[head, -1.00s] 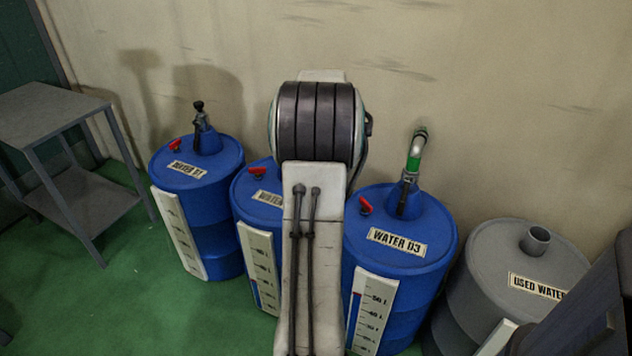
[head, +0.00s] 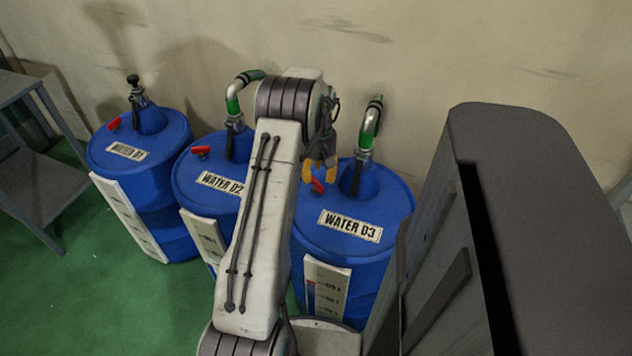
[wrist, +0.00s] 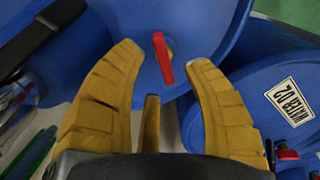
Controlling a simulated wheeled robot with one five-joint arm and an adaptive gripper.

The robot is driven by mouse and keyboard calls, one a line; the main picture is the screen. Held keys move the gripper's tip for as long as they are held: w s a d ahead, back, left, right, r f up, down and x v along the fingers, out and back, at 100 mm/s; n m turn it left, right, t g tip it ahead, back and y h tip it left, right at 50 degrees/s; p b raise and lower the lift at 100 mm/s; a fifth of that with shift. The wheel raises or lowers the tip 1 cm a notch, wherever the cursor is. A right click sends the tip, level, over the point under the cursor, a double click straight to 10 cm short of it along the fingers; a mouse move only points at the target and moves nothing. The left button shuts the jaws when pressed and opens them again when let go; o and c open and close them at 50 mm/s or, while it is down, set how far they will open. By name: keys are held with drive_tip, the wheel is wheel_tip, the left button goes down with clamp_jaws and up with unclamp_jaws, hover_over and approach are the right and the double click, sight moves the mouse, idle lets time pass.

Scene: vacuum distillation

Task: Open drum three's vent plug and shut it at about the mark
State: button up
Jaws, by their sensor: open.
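The blue drum labelled WATER 03 (head: 348,226) stands right of centre in the head view. Its red vent plug (head: 318,187) is on the drum top, left of a pipe in the neck. My gripper (head: 320,179), with yellow fingers, is open just above the plug. In the wrist view the red plug handle (wrist: 162,60) shows between the spread fingertips of my gripper (wrist: 166,56), with a gap on both sides. A scaled level gauge (head: 328,287) is on the drum's front; a small red mark shows near its left edge. Part of the gauge is hidden low down.
Drum WATER 02 (head: 190,187) stands close on the left, partly behind my arm, with its own red plug (head: 200,151). Drum WATER 01 (head: 141,180) is further left. A large grey cabinet-like body (head: 535,230) blocks the right side. The wall is close behind.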

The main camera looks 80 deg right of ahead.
sight(318, 182)
drive_tip(key=shift+f+b, duration=0.3)
drive_tip(key=shift+f, duration=1.5)
drive_tip(key=shift+o, duration=0.2)
clamp_jaws()
